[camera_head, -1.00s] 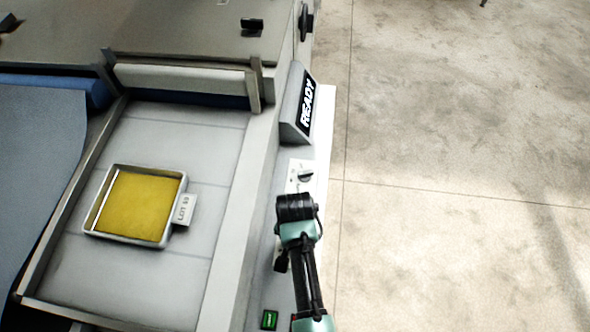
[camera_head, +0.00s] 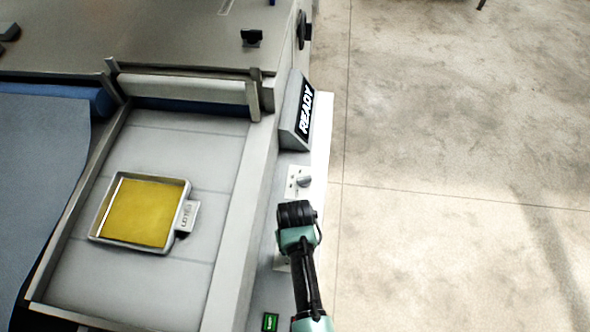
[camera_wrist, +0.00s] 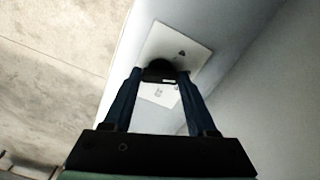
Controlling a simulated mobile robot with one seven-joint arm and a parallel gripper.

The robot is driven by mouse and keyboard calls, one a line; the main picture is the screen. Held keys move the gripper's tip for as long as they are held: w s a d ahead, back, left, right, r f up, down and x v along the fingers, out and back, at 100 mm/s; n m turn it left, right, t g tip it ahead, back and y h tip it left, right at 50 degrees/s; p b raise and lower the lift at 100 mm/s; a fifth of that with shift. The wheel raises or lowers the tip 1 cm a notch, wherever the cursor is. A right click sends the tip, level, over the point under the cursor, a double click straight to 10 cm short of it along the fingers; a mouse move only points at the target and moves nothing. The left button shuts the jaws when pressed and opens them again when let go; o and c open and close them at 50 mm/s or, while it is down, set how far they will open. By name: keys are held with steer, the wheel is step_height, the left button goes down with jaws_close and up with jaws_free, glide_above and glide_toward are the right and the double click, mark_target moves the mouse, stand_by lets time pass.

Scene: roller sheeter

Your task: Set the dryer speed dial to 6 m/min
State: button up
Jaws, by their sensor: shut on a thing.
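My gripper (camera_wrist: 160,76) is shut on a dark round dial knob (camera_wrist: 160,66) on a white label plate (camera_wrist: 193,58) in the wrist view. The plate carries small dark marks, too small to read. The fingers hide the sides of the knob and its pointer, so its setting cannot be told. In the head view my gripper (camera_head: 297,214) is over the machine's side panel, and my arm covers most of the plate under it. Another dial (camera_head: 304,181) on a white plate shows uncovered just above it. Its lettering is too small to read.
A slanted display (camera_head: 305,110) reads READY above the dials. A green lit button (camera_head: 270,322) is at the panel's lower end. A tray with a yellow sheet (camera_head: 140,212) and a lot tag (camera_head: 188,216) lies left. Open concrete floor (camera_head: 450,150) is at right.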

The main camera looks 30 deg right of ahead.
stand_by(0.5)
steer(key=o, duration=1.4)
steer(key=shift+c, duration=0.2)
steer(key=shift+r, duration=0.1)
step_height(320, 180, up, 13)
steer(key=b, duration=0.1)
